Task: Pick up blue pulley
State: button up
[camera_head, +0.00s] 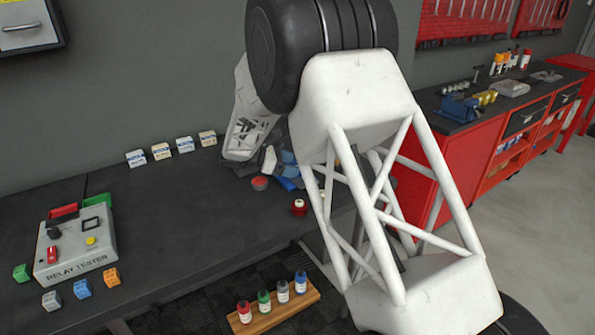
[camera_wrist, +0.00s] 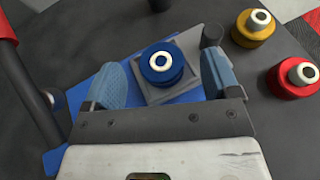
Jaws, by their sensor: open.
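The blue pulley (camera_wrist: 161,64), with a white ring on top, sits on a grey square block on a blue base (camera_wrist: 80,125) in the wrist view. My gripper (camera_wrist: 168,78) is open, with one light-blue finger pad on each side of the pulley. I see gaps between the pads and the pulley, and no grip on it. In the head view my gripper (camera_head: 279,160) is low over the bench, and my arm partly hides that area. The pulley cannot be made out clearly there.
A yellow pulley (camera_wrist: 254,28) and a red pulley (camera_wrist: 292,78) stand to the right in the wrist view. A red button (camera_head: 260,183) is close to my gripper. A relay tester (camera_head: 75,245) stands at left; the bench between is mostly clear.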

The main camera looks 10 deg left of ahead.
jog(key=shift+w+d+f, duration=0.25)
jog(key=shift+d, duration=0.35)
jog(key=shift+c, duration=0.2)
jog(key=c, duration=1)
jog(key=shift+r, duration=0.1)
jog(key=shift+r, duration=4.9)
